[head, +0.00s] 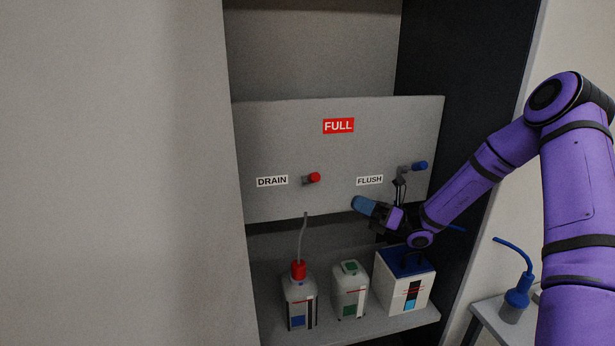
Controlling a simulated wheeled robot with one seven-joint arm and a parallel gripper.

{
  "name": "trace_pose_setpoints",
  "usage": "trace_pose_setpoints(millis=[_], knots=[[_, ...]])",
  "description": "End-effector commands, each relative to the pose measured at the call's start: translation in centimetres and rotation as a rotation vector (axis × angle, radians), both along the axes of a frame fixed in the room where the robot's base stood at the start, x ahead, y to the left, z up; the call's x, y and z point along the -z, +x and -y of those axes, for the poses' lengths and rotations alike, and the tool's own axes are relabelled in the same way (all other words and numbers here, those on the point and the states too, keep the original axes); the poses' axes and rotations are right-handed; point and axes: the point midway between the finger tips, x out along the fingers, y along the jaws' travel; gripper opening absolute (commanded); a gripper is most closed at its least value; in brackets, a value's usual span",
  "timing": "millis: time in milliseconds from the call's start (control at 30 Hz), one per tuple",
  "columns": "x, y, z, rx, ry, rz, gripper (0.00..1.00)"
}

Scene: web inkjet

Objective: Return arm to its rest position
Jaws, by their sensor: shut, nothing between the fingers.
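My purple arm comes in from the right and reaches across the front of the grey panel (270,130). My gripper (400,181) is small and dark in the head view, with its fingers pointing up. It is shut and empty. It appears just below the flush valve with the blue handle (420,165), to the right of the FLUSH label (369,180). I cannot tell whether it touches the valve. The blue handle points right. A red drain knob (314,177) is farther left, beside the DRAIN label (272,181). A red FULL sign (338,126) is above.
On the shelf below stand a red-capped bottle (300,303) with a tube rising from it, a green-capped canister (350,290) and a white box with a blue top (393,286), partly behind my arm. Cabinet walls flank the panel. A blue spouted bottle (518,295) stands on a side table (488,313).

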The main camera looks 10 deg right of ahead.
Motion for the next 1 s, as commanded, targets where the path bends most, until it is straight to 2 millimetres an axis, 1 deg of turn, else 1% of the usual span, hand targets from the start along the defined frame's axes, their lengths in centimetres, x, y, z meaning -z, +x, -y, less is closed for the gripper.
trace_pose_setpoints(millis=[133, 267, 433, 600, 833, 1000], knots=[[-0.5, -0.6, -0.7, -0.024, -0.044, 0.026, 0.0], [-1.5, -2.2, -2.2, -0.085, -0.161, 0.097, 0.0], [-3.1, -5.3, -4.5, -0.197, -0.375, 0.245, 0.0], [-4.5, -8.5, -5.8, -0.307, -0.577, 0.408, 0.0], [-6.2, -12.8, -6.5, -0.449, -0.829, 0.646, 0.0], [-7.7, -15.7, -6.2, -0.547, -1.001, 0.833, 0.0]])
